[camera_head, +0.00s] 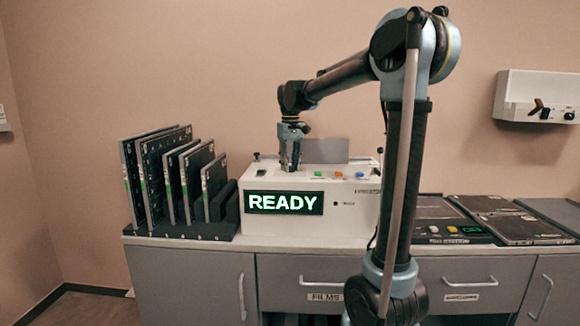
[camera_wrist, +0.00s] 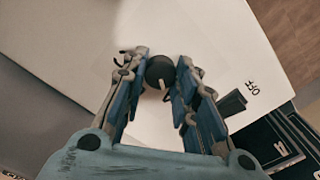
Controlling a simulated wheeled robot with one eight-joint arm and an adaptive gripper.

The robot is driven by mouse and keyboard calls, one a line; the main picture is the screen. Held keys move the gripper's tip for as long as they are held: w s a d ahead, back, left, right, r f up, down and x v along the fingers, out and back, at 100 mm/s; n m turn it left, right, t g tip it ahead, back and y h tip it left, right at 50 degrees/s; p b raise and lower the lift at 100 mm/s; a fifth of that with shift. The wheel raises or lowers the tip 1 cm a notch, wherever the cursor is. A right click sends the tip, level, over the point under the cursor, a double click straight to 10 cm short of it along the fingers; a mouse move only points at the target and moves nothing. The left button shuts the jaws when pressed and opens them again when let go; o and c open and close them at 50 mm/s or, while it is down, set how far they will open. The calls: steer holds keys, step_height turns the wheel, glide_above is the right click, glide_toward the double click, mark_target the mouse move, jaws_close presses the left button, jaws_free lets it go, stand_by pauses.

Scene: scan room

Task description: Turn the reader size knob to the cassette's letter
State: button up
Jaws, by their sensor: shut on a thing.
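The reader (camera_head: 340,205) is a white box on the counter, with a display (camera_head: 284,202) reading READY in green. My gripper (camera_head: 290,165) points down onto the left part of its top. In the wrist view, the size knob (camera_wrist: 160,70) is a dark round knob with a pale pointer line, between the fingertips of my gripper (camera_wrist: 160,66); they are shut on it. The head view hides the knob behind my gripper. Several dark cassettes (camera_head: 152,180) stand upright in a rack left of the reader. I cannot read a size letter on them or around the knob.
Orange, green and blue buttons (camera_head: 338,174) sit on the reader's top, right of my gripper. A dark lever (camera_wrist: 232,103) and small print lie right of the knob in the wrist view. Flat dark panels (camera_head: 490,215) lie on the right counter. A white box (camera_head: 540,97) hangs on the wall.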

steer(key=shift+n, duration=0.3)
steer(key=shift+w, duration=0.1)
steer(key=o, duration=1.1)
steer(key=shift+r, duration=0.1)
step_height(320, 180, up, 12)
steer(key=shift+f, duration=0.15)
